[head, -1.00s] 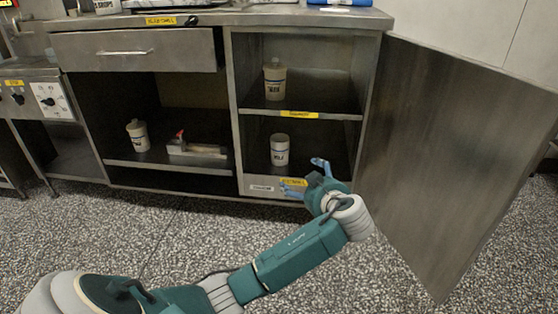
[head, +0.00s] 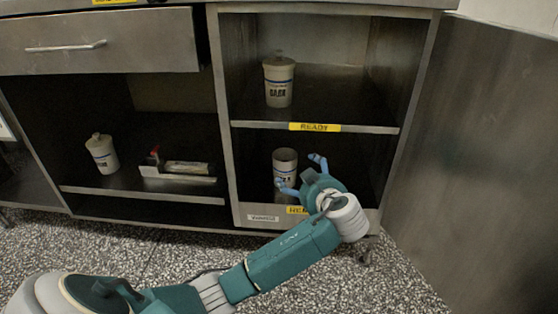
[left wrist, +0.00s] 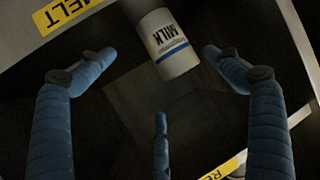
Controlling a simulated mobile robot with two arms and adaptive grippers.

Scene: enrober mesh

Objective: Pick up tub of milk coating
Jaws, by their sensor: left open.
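The milk tub (head: 285,160) is a pale tub on the lower shelf of the right cabinet bay. In the left wrist view the tub (left wrist: 170,42) shows its MILK label and a blue stripe. My left gripper (head: 300,172) is open and empty in front of this shelf, its blue fingers spread just before the tub. In the left wrist view the tub lies beyond and between the tips of the open gripper (left wrist: 159,54), with no finger seen touching it. The gripper hides part of the tub's lower side in the head view. My right gripper is not in view.
A tub labelled DARK (head: 279,82) stands on the shelf above, over a yellow READY label (head: 315,127). Another tub (head: 102,153) and a grey tool (head: 178,168) are in the left bay. An open door (head: 480,160) stands at the right.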

